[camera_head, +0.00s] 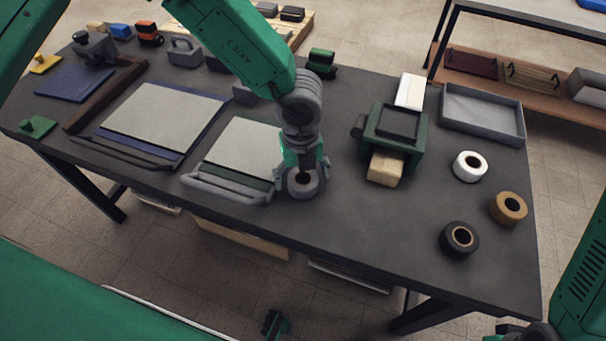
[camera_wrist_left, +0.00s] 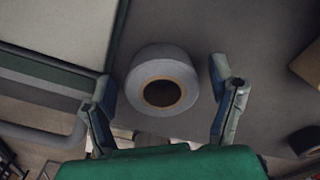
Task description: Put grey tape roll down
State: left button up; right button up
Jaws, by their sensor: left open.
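The grey tape roll (camera_head: 303,184) lies flat on the dark table near its front edge, just right of a pale-topped board. In the left wrist view the grey tape roll (camera_wrist_left: 161,78) sits between my spread fingers, with a gap on each side. My left gripper (camera_head: 301,180) is open around the roll, pointing down; its two fingers also show in the left wrist view (camera_wrist_left: 165,105). My right gripper (camera_head: 525,332) is only partly visible at the lower right edge, and its fingers cannot be made out.
A white roll (camera_head: 470,166), a brown roll (camera_head: 508,208) and a black roll (camera_head: 459,240) lie at the right. A green press-like device (camera_head: 392,137) and a grey tray (camera_head: 483,113) stand behind. The board (camera_head: 238,153) is close on the left. Table between the grey and black rolls is clear.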

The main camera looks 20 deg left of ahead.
aim_at(301, 174)
pick_arm(q)
notch_tip(301, 174, up, 12)
jog(key=p, duration=0.1)
jog(key=shift+a, duration=0.15)
dwell(0.6)
